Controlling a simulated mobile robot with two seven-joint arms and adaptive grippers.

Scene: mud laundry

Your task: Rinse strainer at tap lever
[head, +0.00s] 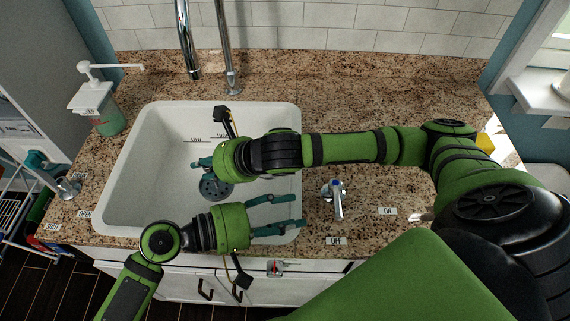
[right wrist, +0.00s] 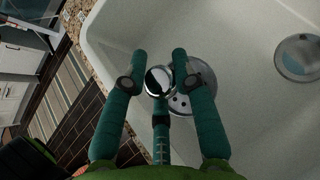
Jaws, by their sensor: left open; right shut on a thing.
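My right gripper (head: 200,163) reaches left over the white sink (head: 125,190). In the right wrist view its fingers (right wrist: 158,66) are shut on the shiny knob of the strainer (right wrist: 180,104), a pale grey disc with holes. The fingers hide part of it. A dark holed disc (head: 215,188) shows below this gripper in the head view; I cannot tell whether it is the strainer or the drain. The tap lever (head: 338,198), metal with a blue top, stands on the counter right of the sink, pointing towards the OFF label. My left gripper (head: 300,212) is open and empty over the sink's front right corner, left of the lever.
A tap spout (head: 185,45) hangs behind the sink; no water shows from it. A drain (right wrist: 298,57) lies in the sink in the right wrist view. A soap dispenser (head: 107,118) stands left.

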